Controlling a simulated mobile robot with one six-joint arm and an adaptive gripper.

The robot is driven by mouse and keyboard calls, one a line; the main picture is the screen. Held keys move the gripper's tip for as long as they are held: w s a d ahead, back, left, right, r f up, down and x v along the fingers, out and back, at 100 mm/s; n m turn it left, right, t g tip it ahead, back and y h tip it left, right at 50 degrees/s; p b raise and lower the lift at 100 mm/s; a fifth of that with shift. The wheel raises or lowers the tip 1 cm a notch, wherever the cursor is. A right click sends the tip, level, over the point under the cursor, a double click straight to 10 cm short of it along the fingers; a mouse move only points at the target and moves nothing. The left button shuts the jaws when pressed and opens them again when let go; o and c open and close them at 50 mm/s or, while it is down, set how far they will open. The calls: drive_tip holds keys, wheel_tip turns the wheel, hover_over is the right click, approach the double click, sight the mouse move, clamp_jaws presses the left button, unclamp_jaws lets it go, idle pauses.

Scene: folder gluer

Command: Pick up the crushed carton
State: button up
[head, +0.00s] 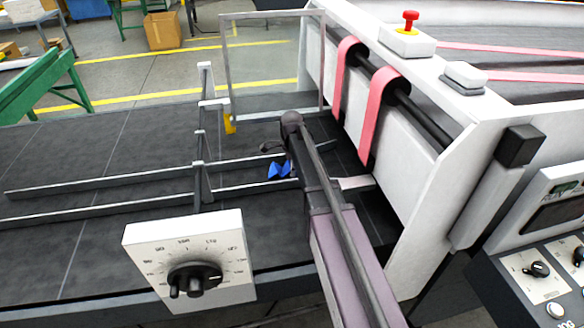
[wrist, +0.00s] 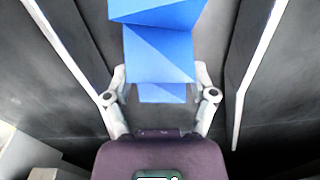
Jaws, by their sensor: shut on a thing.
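The crushed carton is a creased, folded blue piece. In the wrist view the carton (wrist: 160,50) fills the top middle, between the two fingers of my gripper (wrist: 161,78). My gripper is shut on it, with one finger along each side. In the head view the carton (head: 279,170) is a small blue shape just left of my arm, low over the dark machine bed, and my gripper (head: 277,156) is partly hidden by the arm. I cannot tell whether the carton touches the bed.
Metal guide rails (head: 110,184) run along the dark bed (head: 60,150), and rails flank the carton in the wrist view. A clear guard frame (head: 273,16) and pink belts (head: 377,110) stand close behind and right of my arm. A dial box (head: 190,262) sits in front.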

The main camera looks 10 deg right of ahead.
drive_tip(key=shift+r+p, duration=3.95)
drive_tip(key=shift+r, duration=0.25)
